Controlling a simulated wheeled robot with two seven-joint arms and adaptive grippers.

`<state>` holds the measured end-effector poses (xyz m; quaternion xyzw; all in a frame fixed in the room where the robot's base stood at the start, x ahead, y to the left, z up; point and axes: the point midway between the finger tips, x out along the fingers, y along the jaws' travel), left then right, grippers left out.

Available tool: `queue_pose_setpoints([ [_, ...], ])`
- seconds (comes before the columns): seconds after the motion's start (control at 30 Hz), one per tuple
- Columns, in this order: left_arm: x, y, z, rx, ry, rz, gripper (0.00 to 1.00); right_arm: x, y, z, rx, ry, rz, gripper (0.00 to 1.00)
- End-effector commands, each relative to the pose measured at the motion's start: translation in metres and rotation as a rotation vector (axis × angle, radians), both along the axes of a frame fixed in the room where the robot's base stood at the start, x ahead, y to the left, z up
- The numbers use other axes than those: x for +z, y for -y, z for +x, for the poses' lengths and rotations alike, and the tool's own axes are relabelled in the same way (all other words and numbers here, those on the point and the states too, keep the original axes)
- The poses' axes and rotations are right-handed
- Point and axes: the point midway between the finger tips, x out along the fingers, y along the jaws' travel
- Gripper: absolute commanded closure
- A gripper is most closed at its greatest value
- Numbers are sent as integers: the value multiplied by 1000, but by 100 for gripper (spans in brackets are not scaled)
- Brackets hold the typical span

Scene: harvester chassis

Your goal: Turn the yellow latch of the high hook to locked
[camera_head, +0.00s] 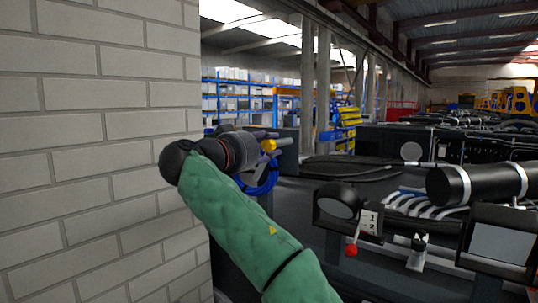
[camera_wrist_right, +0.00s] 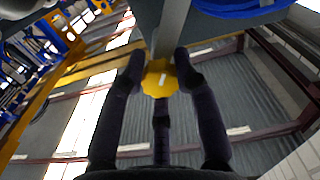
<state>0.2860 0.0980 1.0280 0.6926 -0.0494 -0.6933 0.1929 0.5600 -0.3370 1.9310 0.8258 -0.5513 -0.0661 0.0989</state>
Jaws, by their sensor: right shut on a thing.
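The yellow latch (camera_wrist_right: 158,81) is a round, scalloped knob with a short white mark, seen in the right wrist view below a grey bracket (camera_wrist_right: 172,35). My right gripper (camera_wrist_right: 160,62) is shut on the latch, one dark finger on each side and a third finger below. In the head view, the yellow latch (camera_head: 268,145) shows as a small patch at the tip of my right gripper (camera_head: 264,138), next to a grey bar end (camera_head: 287,142). My wrist hides most of the hook there. The left gripper is in neither view.
A blue hose coil (camera_head: 262,182) hangs just below the latch. A white brick wall (camera_head: 95,130) stands close on the left of my right arm. The dark chassis, with a red-knobbed lever (camera_head: 351,250) and a black cylinder (camera_head: 470,184), fills the right.

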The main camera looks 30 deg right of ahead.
Motion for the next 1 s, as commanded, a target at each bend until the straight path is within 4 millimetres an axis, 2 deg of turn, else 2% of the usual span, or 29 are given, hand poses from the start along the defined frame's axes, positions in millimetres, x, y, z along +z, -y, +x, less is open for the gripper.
queue_pose_setpoints([
  [0.1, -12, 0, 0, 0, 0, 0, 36, -3, 0, 0, -1, 106, 44, 100],
  [0.4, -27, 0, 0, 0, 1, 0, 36, -2, 0, 0, -1, 365, 151, 100],
  [0.7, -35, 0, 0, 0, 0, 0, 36, -1, 0, 0, -1, 574, 238, 100],
  [1.0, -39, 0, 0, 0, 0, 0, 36, 0, 0, 0, -1, 689, 286, 100],
])
